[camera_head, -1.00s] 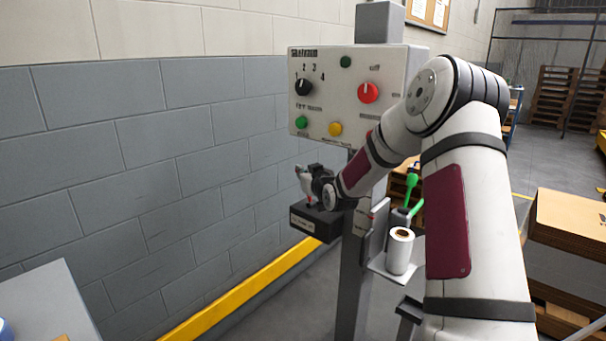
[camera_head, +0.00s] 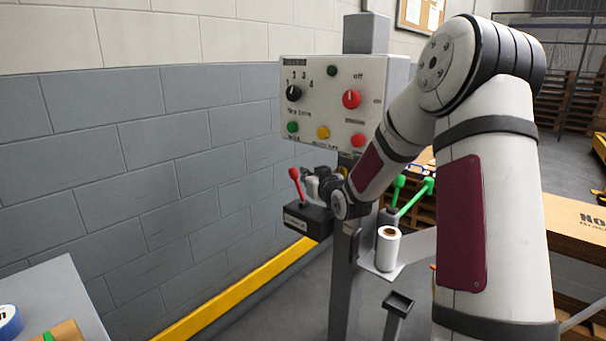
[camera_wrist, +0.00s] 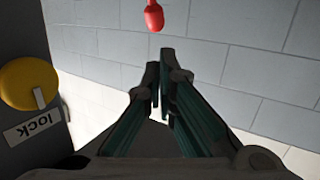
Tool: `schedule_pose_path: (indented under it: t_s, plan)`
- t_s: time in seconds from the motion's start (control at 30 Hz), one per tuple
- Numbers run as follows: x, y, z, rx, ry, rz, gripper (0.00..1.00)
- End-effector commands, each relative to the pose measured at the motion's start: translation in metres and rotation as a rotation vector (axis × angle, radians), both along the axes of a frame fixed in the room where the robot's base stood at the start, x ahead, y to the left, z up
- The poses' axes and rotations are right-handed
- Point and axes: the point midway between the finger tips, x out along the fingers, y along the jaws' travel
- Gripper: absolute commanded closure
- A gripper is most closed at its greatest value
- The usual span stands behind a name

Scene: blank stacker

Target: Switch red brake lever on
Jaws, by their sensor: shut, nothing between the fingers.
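The red brake lever (camera_head: 297,188) stands up from a black box (camera_head: 294,218) on the grey post, leaning slightly left at its knob. My gripper (camera_head: 311,186) is just right of the lever in the head view, above the box. In the wrist view the lever's red knob (camera_wrist: 154,16) shows at the top edge, beyond my fingertips (camera_wrist: 160,76). The fingers are shut with nothing held, and a gap shows between them and the knob. The lever's lower part is out of the wrist view.
A control panel (camera_head: 330,104) with knobs and buttons is above the box. Green levers (camera_head: 414,199) and a white roll (camera_head: 388,250) are right of the post (camera_head: 343,290). A yellow knob (camera_wrist: 28,84) labelled "lock" is left in the wrist view. The block wall (camera_head: 150,170) stands left.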

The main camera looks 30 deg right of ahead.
Motion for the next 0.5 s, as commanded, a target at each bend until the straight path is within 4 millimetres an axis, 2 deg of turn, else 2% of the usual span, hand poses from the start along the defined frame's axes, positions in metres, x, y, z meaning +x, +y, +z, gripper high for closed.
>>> schedule_pose_path:
  t_s: [0.1, 0.2, 0.5]
  plan:
    - [-0.016, 0.002, 0.006, -0.001, 0.001, -0.001, 1.00]
    - [-0.023, 0.003, 0.008, 0.001, 0.001, -0.001, 1.00]
    - [-0.026, 0.003, 0.009, 0.001, 0.000, -0.001, 1.00]
